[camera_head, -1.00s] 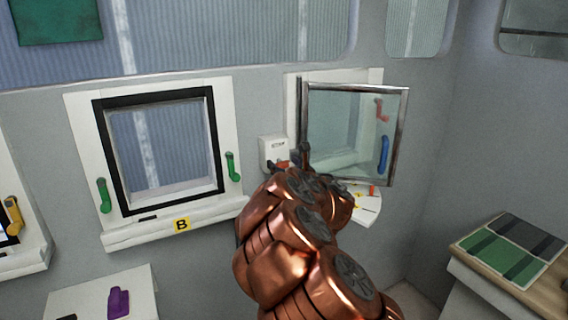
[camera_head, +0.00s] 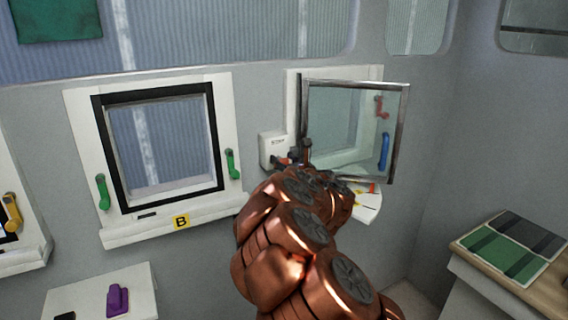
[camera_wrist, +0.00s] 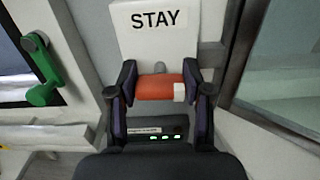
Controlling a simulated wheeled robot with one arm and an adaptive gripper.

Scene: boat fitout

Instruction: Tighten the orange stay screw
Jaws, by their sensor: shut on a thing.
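The orange stay screw (camera_wrist: 158,88) has a short cylindrical orange head with a white patch at its right end. It sits just below the white box marked STAY (camera_wrist: 156,32), with a grey shaft between them. My gripper (camera_wrist: 160,92) is shut on the orange head, one dark finger on each side. In the head view the STAY box (camera_head: 272,148) is on the wall left of the open window (camera_head: 347,130). There my copper arm hides most of the screw and gripper.
The framed window stands swung out at the right, close to my gripper. A green handle (camera_wrist: 40,70) is at the left in the wrist view. Window B (camera_head: 160,150) is shut at the left. A white shelf with a purple object (camera_head: 117,300) is lower left; green and grey swatches (camera_head: 512,246) lie right.

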